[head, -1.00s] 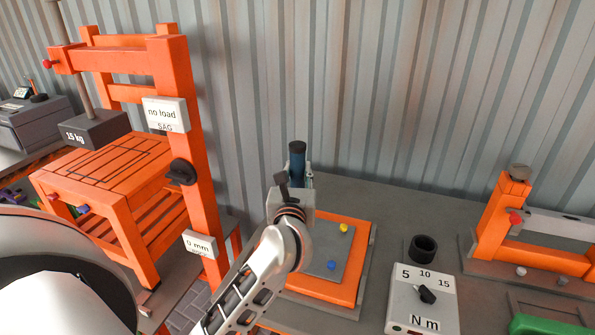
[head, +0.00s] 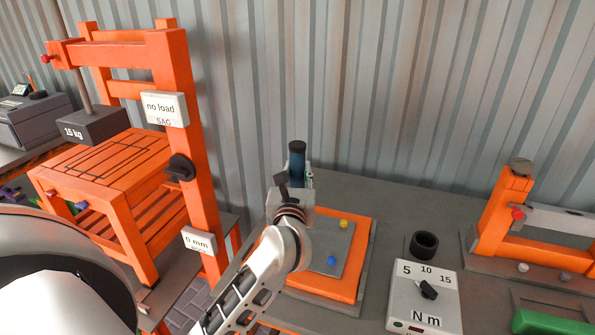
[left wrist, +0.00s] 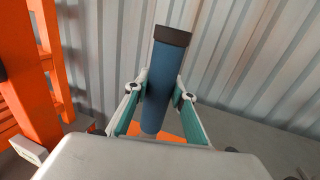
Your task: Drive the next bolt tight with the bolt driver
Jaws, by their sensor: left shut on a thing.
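The bolt driver (head: 297,163) is a blue cylinder with a dark cap, and it stands upright. My left gripper (head: 305,180) is shut on it, above the far left part of an orange block with a grey plate (head: 335,245). In the left wrist view the blue driver body (left wrist: 165,85) sits between the two green-padded fingers (left wrist: 157,100). A yellow bolt head (head: 344,224) and a blue bolt head (head: 332,260) show on the plate. The driver's lower tip and whatever lies under it are hidden by my gripper and arm. My right gripper is not in view.
A torque box (head: 424,300) marked 5, 10, 15 N m and a black ring holder (head: 424,244) stand right of the plate. An orange load frame (head: 185,130) with a 15 kg weight (head: 95,126) rises at left. An orange test stand (head: 505,215) is at right.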

